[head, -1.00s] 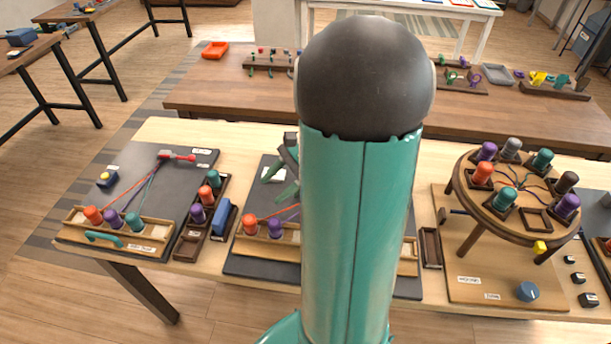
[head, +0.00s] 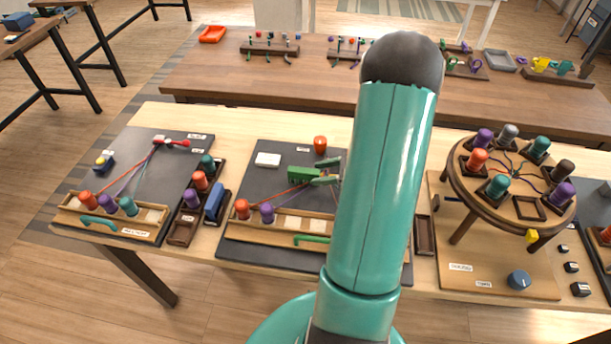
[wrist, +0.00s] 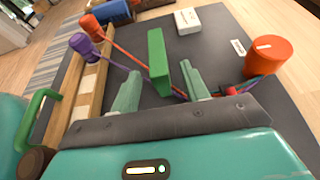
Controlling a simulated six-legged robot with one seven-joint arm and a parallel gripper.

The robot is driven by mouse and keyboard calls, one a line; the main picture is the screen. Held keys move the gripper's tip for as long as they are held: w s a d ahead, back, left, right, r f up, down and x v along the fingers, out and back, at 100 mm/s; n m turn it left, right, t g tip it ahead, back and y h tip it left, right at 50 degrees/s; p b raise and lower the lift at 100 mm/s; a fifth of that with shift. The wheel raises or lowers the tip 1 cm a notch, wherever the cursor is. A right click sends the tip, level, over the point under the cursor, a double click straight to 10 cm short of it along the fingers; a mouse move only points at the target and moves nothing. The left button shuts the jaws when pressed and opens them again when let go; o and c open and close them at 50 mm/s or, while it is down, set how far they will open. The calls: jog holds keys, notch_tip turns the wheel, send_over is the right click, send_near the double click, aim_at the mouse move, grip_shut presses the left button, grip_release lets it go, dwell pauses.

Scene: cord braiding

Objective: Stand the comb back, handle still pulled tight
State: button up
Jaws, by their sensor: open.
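The green block (head: 303,175), which looks like the comb, stands on the middle dark board (head: 262,195). In the wrist view the green block (wrist: 158,62) is upright, just beyond and between my open fingers. My gripper (head: 327,171) is low over the board at the block's right side; I see no grip on it. A green handle (head: 312,239) is on the wooden rack along the board's front; it also shows in the wrist view (wrist: 38,118). Red and purple cords run from the bobbins (head: 242,208) past the block toward an orange cylinder (wrist: 268,56); how tight they are is unclear.
A white block (head: 268,160) lies behind the green block. To the left are a blue block (head: 215,203) and another board (head: 140,180) with cords. A round stand (head: 512,190) with several bobbins is at right. My arm hides part of the middle board's right side.

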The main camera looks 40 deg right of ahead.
aim_at(304, 175)
jog(key=shift+x, duration=3.05)
grip_shut()
